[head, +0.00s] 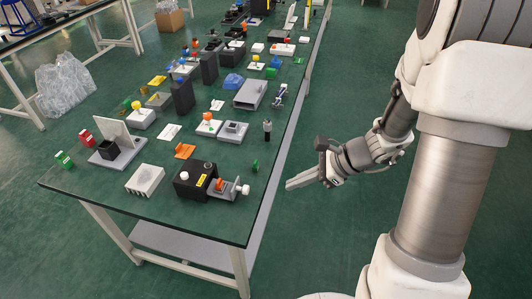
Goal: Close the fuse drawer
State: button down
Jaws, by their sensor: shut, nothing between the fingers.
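A black box (192,180) with a white round button and a yellow label stands near the front right corner of the green table. What looks like the fuse drawer (229,188) sticks out of its right side, open. It is a grey tray with an orange piece (219,185) near its inner end and a white knob (245,190) on its front. My gripper (288,185) is to the right of the knob, past the table's right edge. It points left, is shut and empty, and does not touch the drawer.
The table's right edge (262,190) runs between the drawer and my gripper. A small green part (255,165) stands behind the knob. A white ribbed block (145,180) is to the left of the box. Many devices crowd the table farther back.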

aim_at(236, 184)
jog(key=shift+m+t, duration=0.3)
jog(key=shift+m, duration=0.6)
jog(key=b+x, duration=0.1)
jog(key=x, duration=0.3)
jog(key=w+b+x, duration=0.1)
jog(key=x, duration=0.4)
jog(key=w+x, duration=0.1)
jog(key=x, duration=0.3)
jog(key=shift+b, duration=0.4)
jog(key=a, duration=0.2)
jog(key=w+a+b, duration=0.1)
jog(key=a, duration=0.1)
jog(key=w+a, duration=0.1)
jog(key=a, duration=0.2)
jog(key=shift+w, duration=0.25)
jog(key=shift+d, duration=0.25)
